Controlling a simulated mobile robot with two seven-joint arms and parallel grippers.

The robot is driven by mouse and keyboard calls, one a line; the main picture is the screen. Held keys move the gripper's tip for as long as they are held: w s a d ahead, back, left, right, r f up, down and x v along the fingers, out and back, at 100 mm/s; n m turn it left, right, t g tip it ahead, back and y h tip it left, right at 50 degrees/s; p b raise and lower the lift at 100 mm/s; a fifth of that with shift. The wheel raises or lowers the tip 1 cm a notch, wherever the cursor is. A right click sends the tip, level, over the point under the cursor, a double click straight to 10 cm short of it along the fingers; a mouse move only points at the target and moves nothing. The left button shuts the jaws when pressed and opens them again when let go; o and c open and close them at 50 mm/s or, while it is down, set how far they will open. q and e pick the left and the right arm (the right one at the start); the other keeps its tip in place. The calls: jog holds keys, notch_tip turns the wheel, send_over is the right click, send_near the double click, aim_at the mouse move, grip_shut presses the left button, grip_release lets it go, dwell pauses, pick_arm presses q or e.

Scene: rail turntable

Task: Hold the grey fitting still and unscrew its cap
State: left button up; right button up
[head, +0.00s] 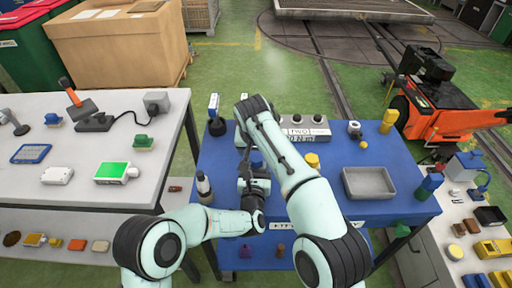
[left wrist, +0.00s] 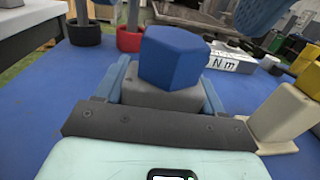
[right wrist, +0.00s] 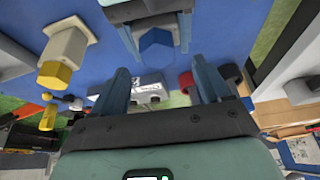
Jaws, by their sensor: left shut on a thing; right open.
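The grey fitting (left wrist: 160,97) sits between the fingers of my left gripper (left wrist: 163,85), which is shut on it. Its blue six-sided cap (left wrist: 174,57) sits on top of it. The cap also shows in the right wrist view (right wrist: 157,42), between the left gripper's fingers, and small in the head view (head: 256,159). My right gripper (right wrist: 160,82) is open and empty, with the cap ahead of its fingers and apart from them. In the head view the right arm hides part of the work area.
A pale fitting (right wrist: 64,44) with a yellow cap stands beside the grey one on the blue table (head: 350,212). A torque box (head: 305,127), bottles and a grey tray (head: 369,183) stand around it. The grey bench (head: 80,190) is at the left.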

aim_at(257, 158)
jog(key=shift+f, duration=1.55)
jog(key=shift+c, duration=0.3)
jog(key=c, duration=1.3)
jog(key=n, duration=0.1)
jog(key=n+y, duration=0.1)
jog(key=n, duration=0.1)
jog(key=n+y, duration=0.1)
jog(key=n, duration=0.1)
jog(key=shift+d+g, duration=0.25)
jog(key=shift+g, duration=0.05)
jog(key=shift+a+n, duration=0.1)
jog(key=shift+n, duration=0.4)
jog(key=n+y, duration=0.1)
jog(key=n, duration=0.2)
jog(key=n+g+y, duration=0.1)
jog(key=n, duration=0.2)
jog(key=shift+w, duration=0.15)
jog(key=o, duration=1.3)
jog(key=shift+o, duration=0.3)
